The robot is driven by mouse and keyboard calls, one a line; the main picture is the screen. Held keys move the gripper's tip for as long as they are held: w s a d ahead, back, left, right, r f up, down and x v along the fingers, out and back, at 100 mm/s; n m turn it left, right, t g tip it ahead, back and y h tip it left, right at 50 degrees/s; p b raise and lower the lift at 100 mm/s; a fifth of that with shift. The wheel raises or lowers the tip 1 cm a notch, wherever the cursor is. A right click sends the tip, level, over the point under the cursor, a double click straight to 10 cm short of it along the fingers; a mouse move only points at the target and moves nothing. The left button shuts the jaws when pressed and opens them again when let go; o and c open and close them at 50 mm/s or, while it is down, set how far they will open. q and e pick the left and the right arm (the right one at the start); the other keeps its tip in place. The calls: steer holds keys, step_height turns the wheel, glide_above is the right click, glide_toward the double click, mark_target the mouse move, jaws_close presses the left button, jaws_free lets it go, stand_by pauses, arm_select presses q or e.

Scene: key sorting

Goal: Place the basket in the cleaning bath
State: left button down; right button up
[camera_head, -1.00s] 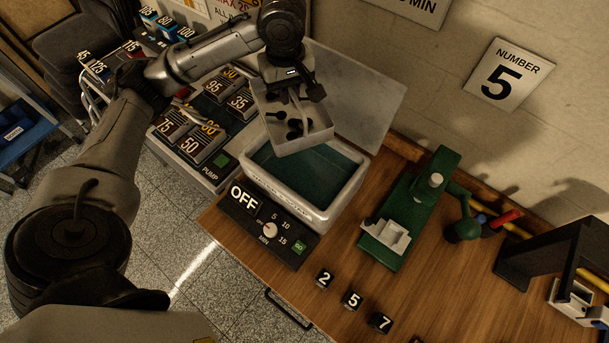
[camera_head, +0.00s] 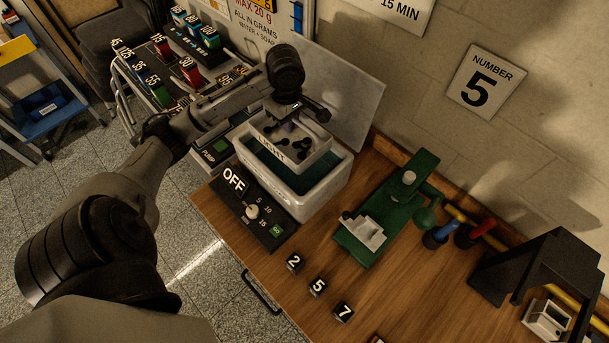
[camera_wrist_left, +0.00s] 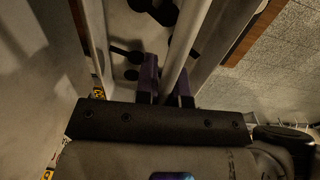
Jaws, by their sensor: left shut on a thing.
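My left gripper (camera_head: 292,116) is shut on the pale basket (camera_head: 318,157), at its left-back side in the head view. Several dark keys lie in the basket, and its front wall carries the word LIGHT. The basket is over the opening of the white cleaning bath (camera_head: 299,207), close to its dark green liquid; I cannot tell whether it touches the bottom. In the left wrist view the purple fingertips (camera_wrist_left: 165,82) grip the basket's bar, with dark keys beyond. My right gripper is not in view.
A black control panel marked OFF (camera_head: 247,210) fronts the bath. A green key machine (camera_head: 388,212) stands to the right, and number blocks (camera_head: 318,287) lie in front. A pale upright panel (camera_head: 348,95) rises behind the bath. Numbered weights (camera_head: 190,70) stand at the back left.

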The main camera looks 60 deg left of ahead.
mark_target(291, 137)
arm_select(q)
steer(key=f, duration=0.4)
steer(key=shift+d+f, duration=0.35)
steer(key=shift+f, duration=0.05)
steer(key=shift+a+f, duration=0.15)
steer(key=shift+f, duration=0.7)
step_height(291, 137, down, 3)
steer(key=shift+r, duration=0.1)
steer(key=shift+f, duration=0.25)
steer(key=shift+f+p, duration=0.55)
steer(key=shift+p, duration=0.2)
